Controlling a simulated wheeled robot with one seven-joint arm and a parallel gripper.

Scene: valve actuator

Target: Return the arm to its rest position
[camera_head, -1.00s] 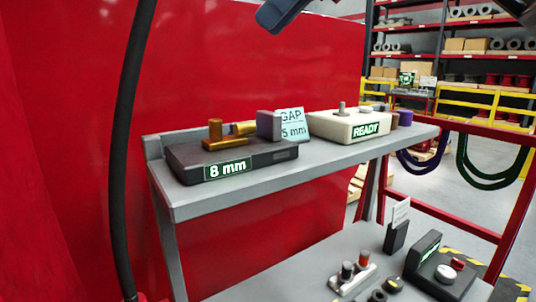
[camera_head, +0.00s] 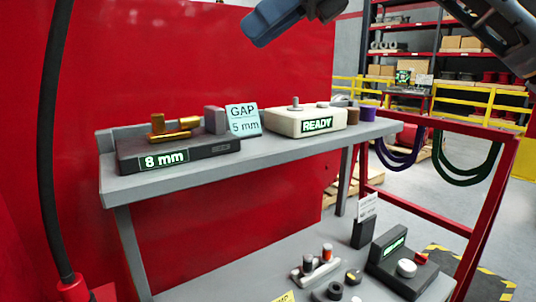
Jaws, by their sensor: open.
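Dark parts that look like my gripper (camera_head: 390,40) hang from the top edge, cut off by the frame. A blunt blue-grey part is at the top centre, and a black jointed part is at the top right. They stand wide apart with nothing seen between them. The rest of my arm is out of view. Below, on the grey upper shelf (camera_head: 270,155), sit a black "8 mm" block (camera_head: 205,150) with brass pieces (camera_head: 172,133), a "GAP 5 mm" card (camera_head: 244,119) and a cream "READY" box (camera_head: 290,122). All are apart from my gripper.
The lower shelf (camera_head: 225,275) holds a black panel with knobs (camera_head: 400,265) and a small stand of pegs (camera_head: 315,265). A red wall (camera_head: 200,60) stands behind. A red frame (camera_head: 490,210) with hanging cables is at right. A black hose (camera_head: 50,150) runs down the left.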

